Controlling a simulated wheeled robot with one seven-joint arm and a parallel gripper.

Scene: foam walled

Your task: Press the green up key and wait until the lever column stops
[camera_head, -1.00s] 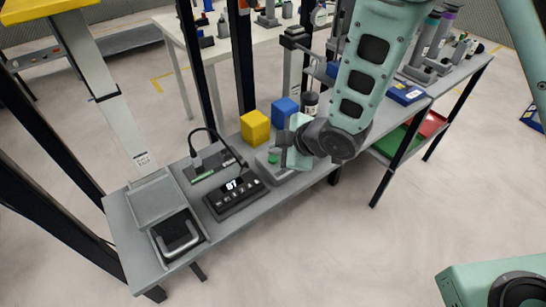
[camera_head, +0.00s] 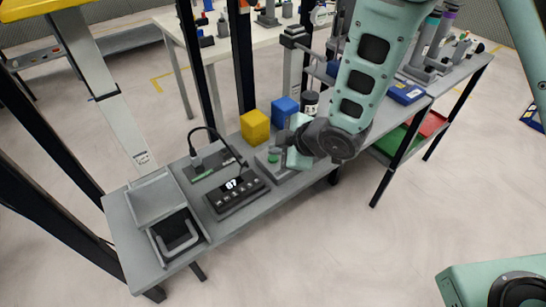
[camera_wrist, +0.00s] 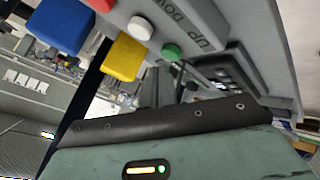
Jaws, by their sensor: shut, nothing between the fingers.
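The green up key (camera_head: 273,155) stands on a grey control box on the bench. In the wrist view the green key (camera_wrist: 172,51) shows beside the raised word UP, with a white key (camera_wrist: 140,27) next to it. My gripper (camera_head: 287,155) is just right of the green key in the head view. In the wrist view its dark fingers (camera_wrist: 163,86) are shut and empty, just below the key, and I see no clear contact. The pale upright column (camera_head: 105,100) at the left carries a yellow top (camera_head: 30,10). I cannot tell for sure that it is the lever column.
A black box with a lit display (camera_head: 232,184) lies left of the control box. A yellow block (camera_head: 255,126) and a blue block (camera_head: 284,110) stand behind it. A black pad with a grey handle (camera_head: 178,237) is at the bench's near left end. The floor at right is open.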

